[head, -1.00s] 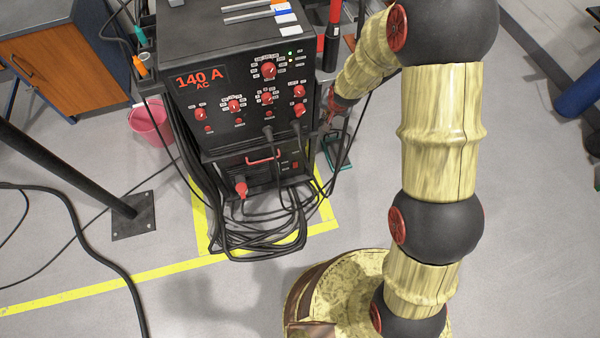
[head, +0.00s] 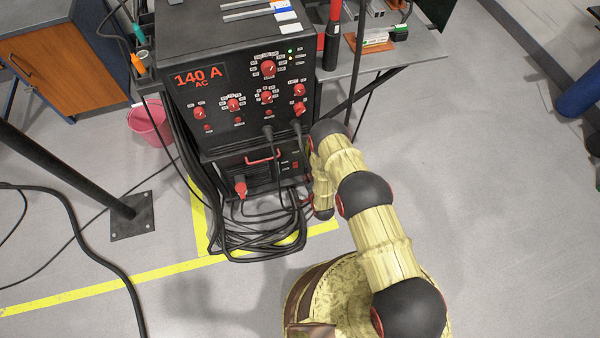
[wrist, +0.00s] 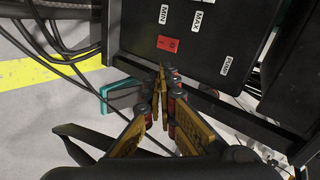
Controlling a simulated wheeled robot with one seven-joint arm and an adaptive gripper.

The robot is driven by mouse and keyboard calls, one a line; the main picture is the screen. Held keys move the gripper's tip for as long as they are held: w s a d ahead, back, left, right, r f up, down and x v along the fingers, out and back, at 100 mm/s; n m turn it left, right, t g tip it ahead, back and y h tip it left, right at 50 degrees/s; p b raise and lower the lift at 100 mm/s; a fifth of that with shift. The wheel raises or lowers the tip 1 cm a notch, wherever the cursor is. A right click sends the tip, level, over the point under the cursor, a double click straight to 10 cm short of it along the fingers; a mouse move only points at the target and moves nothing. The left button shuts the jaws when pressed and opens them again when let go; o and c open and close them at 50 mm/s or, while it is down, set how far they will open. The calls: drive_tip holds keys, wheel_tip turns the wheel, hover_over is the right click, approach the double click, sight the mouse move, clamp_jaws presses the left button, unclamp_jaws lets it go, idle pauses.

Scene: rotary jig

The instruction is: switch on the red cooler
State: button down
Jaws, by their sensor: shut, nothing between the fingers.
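The cooler (head: 230,175) is a dark box with a red handle, low under the welding unit in the head view. Its small red rocker switch (head: 295,165) is at the right of its front. In the wrist view the cooler's dark panel (wrist: 200,62) carries MIN, MAX and PUMP labels, and the red switch (wrist: 167,44) sits near its lower edge. My gripper (wrist: 162,72) is shut and empty, its tips just below the switch in the picture. I cannot tell whether they touch the panel. In the head view my arm hides the fingertips.
The welding unit (head: 235,80), showing 140 A AC, stands over the cooler. Thick black cables (head: 250,235) loop in front and at the left. A workbench (head: 385,58) stands behind at the right. A pink bucket (head: 150,125) is at the left.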

drive_tip(key=s+f+m+t, duration=0.2)
drive_tip(key=s+f, duration=0.1)
drive_tip(key=s, duration=0.2)
drive_tip(key=shift+s+d+f+y, duration=0.15)
drive_tip(key=shift+s+f+y, duration=0.05)
drive_tip(key=shift+y, duration=0.2)
drive_tip(key=shift+w, duration=0.1)
drive_tip(key=b, duration=0.6)
approach(295, 165)
drive_tip(key=w+f, duration=0.5)
drive_tip(key=shift+w+f, duration=0.15)
drive_tip(key=shift+w, duration=0.15)
